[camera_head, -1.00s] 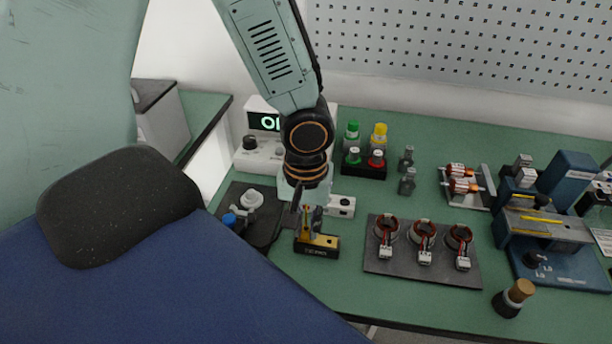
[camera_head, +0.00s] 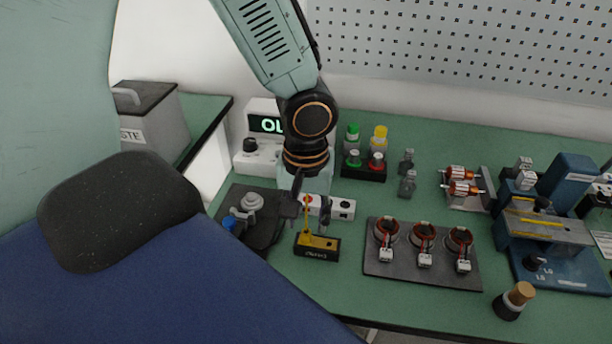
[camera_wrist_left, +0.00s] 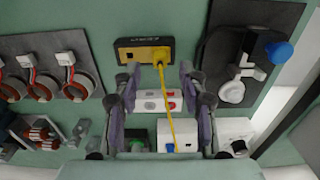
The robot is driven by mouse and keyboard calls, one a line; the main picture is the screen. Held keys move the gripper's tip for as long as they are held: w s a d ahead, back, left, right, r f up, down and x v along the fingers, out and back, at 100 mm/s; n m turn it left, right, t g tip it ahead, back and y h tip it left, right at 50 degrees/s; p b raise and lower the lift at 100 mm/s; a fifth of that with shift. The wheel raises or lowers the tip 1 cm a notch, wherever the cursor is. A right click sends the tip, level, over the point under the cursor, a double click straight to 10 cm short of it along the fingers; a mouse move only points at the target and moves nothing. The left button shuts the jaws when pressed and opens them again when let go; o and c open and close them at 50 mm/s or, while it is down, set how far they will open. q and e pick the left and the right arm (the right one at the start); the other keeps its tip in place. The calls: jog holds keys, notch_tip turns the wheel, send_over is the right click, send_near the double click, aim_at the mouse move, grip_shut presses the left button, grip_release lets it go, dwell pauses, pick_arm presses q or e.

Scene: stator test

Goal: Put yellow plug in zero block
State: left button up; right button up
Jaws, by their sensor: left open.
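The zero block (camera_head: 316,253) is a black block with a yellow top plate, lying on the green bench; it also shows in the left wrist view (camera_wrist_left: 128,56). The yellow plug (camera_head: 307,229) stands upright at the block's left end in the head view. In the left wrist view the plug (camera_wrist_left: 160,57) sits at the block's right end, and a yellow cable runs from it toward the meter. I cannot tell how deep it sits. My left gripper (camera_head: 308,207) is open above the block, with its fingers (camera_wrist_left: 158,78) apart on either side of the cable. My right gripper is not in view.
A white meter (camera_head: 257,155) stands behind, with a white socket strip (camera_head: 343,208) near the gripper. A dark plate with coils (camera_head: 400,268) lies to the right. A black pad (camera_head: 235,197) with a blue-tipped part is left. Bench in front of the block is clear.

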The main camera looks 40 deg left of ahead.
pick_arm(q)
notch_tip(320, 180, up, 9)
jog(key=shift+r, duration=0.15)
dwell(1.9)
